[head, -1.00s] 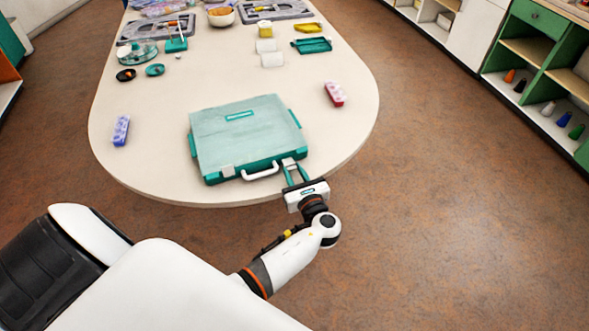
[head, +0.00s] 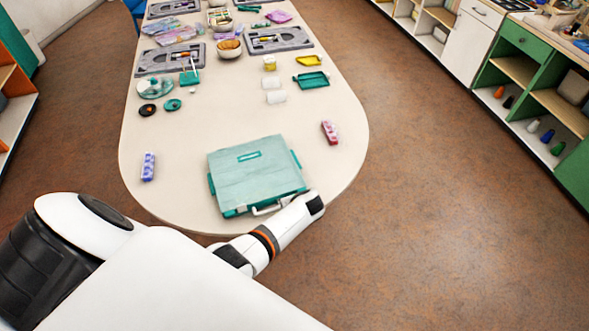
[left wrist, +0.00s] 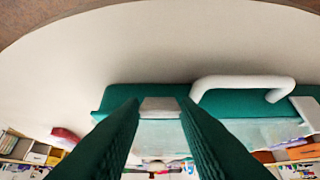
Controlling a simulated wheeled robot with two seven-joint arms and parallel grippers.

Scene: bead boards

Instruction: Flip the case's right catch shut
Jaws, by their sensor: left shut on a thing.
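The teal case (head: 255,175) lies closed near the front end of the table, with its white handle (head: 268,209) on the front edge. It also shows in the left wrist view (left wrist: 240,130), with the handle (left wrist: 240,82) to the right. The right catch (left wrist: 158,107), a small grey plate on the case's edge, sits between the fingers of my left gripper (left wrist: 157,102), which is shut on it. I cannot tell whether the catch is fully down. The left catch (left wrist: 307,111) is at the picture's right edge. In the head view, my arm hides the gripper and right catch.
A red-and-white block (head: 330,132) lies right of the case and a blue one (head: 148,166) left. The table (head: 200,130) is clear around the case.

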